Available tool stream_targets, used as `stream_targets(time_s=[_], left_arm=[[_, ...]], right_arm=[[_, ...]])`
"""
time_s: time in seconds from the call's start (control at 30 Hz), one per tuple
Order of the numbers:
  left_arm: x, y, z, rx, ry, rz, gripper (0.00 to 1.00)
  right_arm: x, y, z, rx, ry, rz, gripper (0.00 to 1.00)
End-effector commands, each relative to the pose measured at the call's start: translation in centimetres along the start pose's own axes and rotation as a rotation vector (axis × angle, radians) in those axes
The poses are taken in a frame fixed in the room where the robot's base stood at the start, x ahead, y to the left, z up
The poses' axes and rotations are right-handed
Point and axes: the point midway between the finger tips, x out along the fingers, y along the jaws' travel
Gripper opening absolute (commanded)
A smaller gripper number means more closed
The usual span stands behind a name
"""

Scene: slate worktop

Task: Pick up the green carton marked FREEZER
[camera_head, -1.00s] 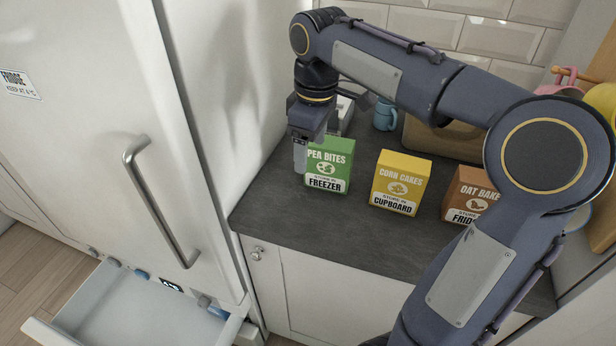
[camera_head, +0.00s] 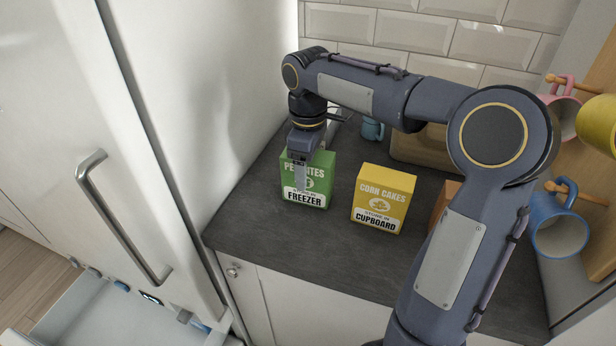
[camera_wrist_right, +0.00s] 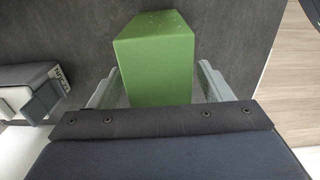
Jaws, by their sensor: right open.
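The green carton (camera_head: 319,193), labelled PEA BITES and STORE IN FREEZER, stands upright on the slate worktop, left of a yellow carton. My right gripper (camera_head: 300,178) comes down over it, with one finger in front of its printed face and hiding part of the lettering. In the right wrist view the green carton (camera_wrist_right: 155,60) lies between the two spread fingers of the right gripper (camera_wrist_right: 160,88). The jaws are open, and I cannot tell whether either finger touches it. My left gripper is not in view.
The yellow CORN CAKES carton (camera_head: 383,198) stands to the right. A brown carton (camera_head: 441,203) is mostly hidden behind my right arm. A white fridge (camera_head: 60,120) stands left, with an open drawer (camera_head: 95,315) below. Mugs, including a blue one (camera_head: 560,235), hang at right. Worktop in front is clear.

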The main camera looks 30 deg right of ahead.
Motion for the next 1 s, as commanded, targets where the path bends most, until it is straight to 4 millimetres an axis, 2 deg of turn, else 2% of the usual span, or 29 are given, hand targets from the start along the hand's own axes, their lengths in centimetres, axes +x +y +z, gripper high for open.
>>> stream_targets(time_s=[0.1,0.53,0.83,1.0], left_arm=[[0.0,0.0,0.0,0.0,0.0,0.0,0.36],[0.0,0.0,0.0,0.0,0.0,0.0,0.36],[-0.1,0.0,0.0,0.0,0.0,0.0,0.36],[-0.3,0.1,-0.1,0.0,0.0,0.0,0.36]], right_arm=[[0.0,0.0,0.0,0.0,0.0,0.0,0.71],[-0.1,0.0,0.0,0.0,0.0,0.0,0.15],[-0.4,0.0,0.0,0.0,0.001,0.001,0.15],[-1.9,0.0,-0.1,0.0,0.003,0.003,0.15]])
